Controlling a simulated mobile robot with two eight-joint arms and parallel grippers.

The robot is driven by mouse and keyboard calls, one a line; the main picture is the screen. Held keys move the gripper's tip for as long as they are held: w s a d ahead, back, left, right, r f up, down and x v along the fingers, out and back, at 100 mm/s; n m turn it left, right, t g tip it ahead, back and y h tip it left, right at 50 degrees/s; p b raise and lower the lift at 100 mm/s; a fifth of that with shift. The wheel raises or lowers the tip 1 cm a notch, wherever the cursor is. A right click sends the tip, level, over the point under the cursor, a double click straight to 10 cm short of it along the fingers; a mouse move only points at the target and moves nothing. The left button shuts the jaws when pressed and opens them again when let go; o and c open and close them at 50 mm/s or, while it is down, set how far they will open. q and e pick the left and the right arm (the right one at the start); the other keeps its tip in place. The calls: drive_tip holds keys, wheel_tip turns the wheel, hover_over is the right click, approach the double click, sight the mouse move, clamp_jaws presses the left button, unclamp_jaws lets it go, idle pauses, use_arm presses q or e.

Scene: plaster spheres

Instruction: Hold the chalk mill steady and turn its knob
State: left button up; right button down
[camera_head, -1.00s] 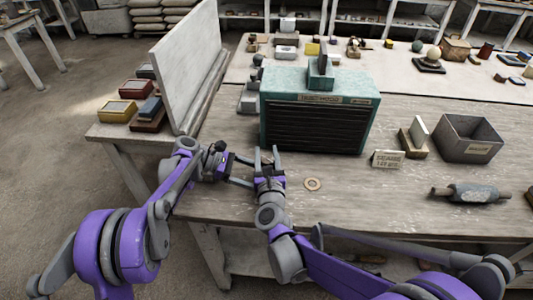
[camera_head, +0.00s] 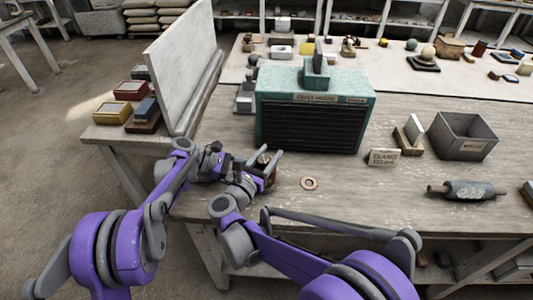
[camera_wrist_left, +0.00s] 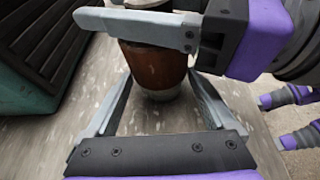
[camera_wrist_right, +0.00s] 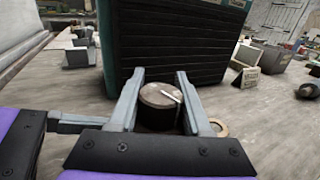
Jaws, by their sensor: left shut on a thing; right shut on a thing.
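The chalk mill (camera_head: 267,169) stands upright near the front left of the workbench, mostly hidden by my grippers in the head view. In the left wrist view its brown body (camera_wrist_left: 155,66) stands on a pale foot between the fingers of my left gripper (camera_head: 246,163), which is shut on the body. My right gripper (camera_wrist_right: 158,90) is shut on the dark round knob (camera_wrist_right: 160,96) at the mill's top, one finger on each side. A light metal strip lies across the knob's top. The right gripper's finger also shows above the mill in the left wrist view.
A teal cabinet (camera_head: 314,124) with dark slats stands just behind the mill. A flat ring (camera_head: 310,184) lies right of it. A small sign (camera_head: 383,157), a grey bin (camera_head: 463,137) and a roller (camera_head: 467,190) sit further right. The bench front between ring and roller is clear.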

drive_tip(key=shift+s+d+m+g+h, duration=0.15)
drive_tip(key=shift+m+g+h, duration=0.25)
drive_tip(key=shift+m+h, duration=0.25)
drive_tip(key=shift+d+m+g+h, duration=0.1)
drive_tip(key=shift+m+g+h, duration=0.35)
drive_tip(key=shift+h, duration=0.4)
drive_tip(key=shift+d+h, duration=0.1)
drive_tip(key=shift+h, duration=0.2)
drive_tip(key=shift+s, duration=0.1)
drive_tip(key=shift+c, duration=1.6)
unclamp_jaws()
drive_tip(key=shift+g, duration=0.25)
drive_tip(key=v, duration=1.2)
